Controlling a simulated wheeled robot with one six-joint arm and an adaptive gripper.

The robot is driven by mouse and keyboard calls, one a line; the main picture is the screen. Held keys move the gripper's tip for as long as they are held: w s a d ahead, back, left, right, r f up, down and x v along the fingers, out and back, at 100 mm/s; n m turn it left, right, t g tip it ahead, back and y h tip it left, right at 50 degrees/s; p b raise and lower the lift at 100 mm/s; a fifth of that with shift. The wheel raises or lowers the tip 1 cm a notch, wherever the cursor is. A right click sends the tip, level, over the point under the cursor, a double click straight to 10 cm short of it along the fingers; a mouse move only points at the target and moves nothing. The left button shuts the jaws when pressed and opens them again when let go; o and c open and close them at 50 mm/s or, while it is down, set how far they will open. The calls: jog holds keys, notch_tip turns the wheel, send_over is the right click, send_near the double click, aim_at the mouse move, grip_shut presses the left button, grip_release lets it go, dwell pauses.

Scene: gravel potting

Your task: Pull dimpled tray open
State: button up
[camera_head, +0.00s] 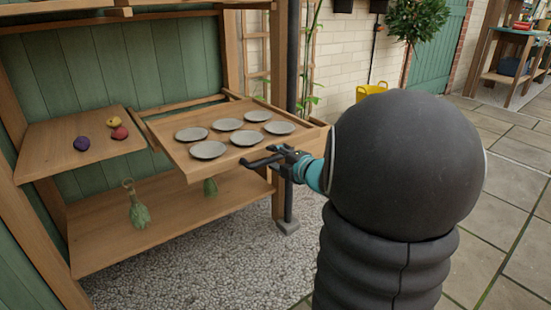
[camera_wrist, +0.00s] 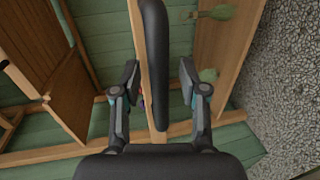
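The wooden tray (camera_head: 170,150) sticks out from the shelf unit toward me, with several round grey discs (camera_head: 208,150) on it. Its front board shows edge-on in the wrist view (camera_wrist: 137,45), with a long dark bar, which looks like its handle (camera_wrist: 153,50), alongside. My gripper (camera_head: 264,157) is at the tray's front edge. In the wrist view my gripper (camera_wrist: 159,78) is open, one finger on each side of the board and bar. Gaps show between the fingers and the bar. In the head view the gripper hides the handle.
A side shelf (camera_head: 50,145) left of the tray holds a purple ball (camera_head: 82,143), a red one (camera_head: 120,133) and a yellow one (camera_head: 114,122). Gravel and paving lie clear in front.

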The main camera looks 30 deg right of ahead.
jog(key=shift+s, duration=0.1)
jog(key=v, duration=1.1)
jog(key=shift+s, duration=0.4)
jog(key=shift+r, duration=0.1)
